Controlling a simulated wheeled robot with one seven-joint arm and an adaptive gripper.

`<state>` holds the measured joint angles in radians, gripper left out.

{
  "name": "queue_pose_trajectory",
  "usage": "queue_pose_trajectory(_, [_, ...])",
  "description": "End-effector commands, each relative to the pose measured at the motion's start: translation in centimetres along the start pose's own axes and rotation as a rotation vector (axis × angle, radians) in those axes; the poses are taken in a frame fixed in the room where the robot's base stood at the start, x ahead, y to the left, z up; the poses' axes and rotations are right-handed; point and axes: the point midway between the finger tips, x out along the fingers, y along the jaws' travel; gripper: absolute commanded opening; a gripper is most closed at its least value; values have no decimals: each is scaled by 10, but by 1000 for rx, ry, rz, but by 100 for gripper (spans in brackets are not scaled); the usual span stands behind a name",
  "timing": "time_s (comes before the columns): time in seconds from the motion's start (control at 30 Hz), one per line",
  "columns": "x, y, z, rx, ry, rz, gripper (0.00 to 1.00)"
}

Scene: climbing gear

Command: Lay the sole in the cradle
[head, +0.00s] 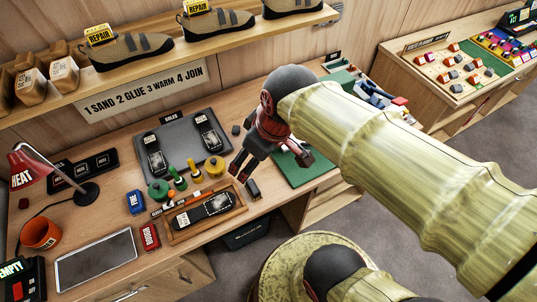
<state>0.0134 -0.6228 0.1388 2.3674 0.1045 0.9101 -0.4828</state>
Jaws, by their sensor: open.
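Two black soles lie on a grey mat (186,166) by the "SOLES" sign: one at left (155,156) and one at right (209,133). Another black sole-shaped piece (203,212) with whitish markings lies within a shallow wooden frame (175,241) at the bench front. The frame may be the cradle; I cannot tell for sure. My gripper (241,176) is open and appears empty. It points down and left over the bench, above and right of the wooden frame and right of the mat. The depth between its fingertips and the bench is unclear.
Green and yellow knobbed pieces (215,168) stand between mat and frame. A blue block (136,201), red block (149,237), tablet (96,261), orange cup (41,234) and red lamp (30,168) fill the left. A shoe shelf (215,50) hangs above.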

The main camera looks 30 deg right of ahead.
Motion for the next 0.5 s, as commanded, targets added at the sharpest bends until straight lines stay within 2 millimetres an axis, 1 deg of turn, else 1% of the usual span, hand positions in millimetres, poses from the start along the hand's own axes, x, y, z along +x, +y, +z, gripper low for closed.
queue_pose_trajectory(0.03, [-11,1,6,81,29,30,76])
queue_pose_trajectory(0.1, [-22,2,14,193,61,62,76])
queue_pose_trajectory(0.2, [-31,4,22,310,96,89,76])
queue_pose_trajectory(0.33, [-37,5,27,387,120,104,76])
queue_pose_trajectory(0.5, [-37,5,28,402,122,106,76])
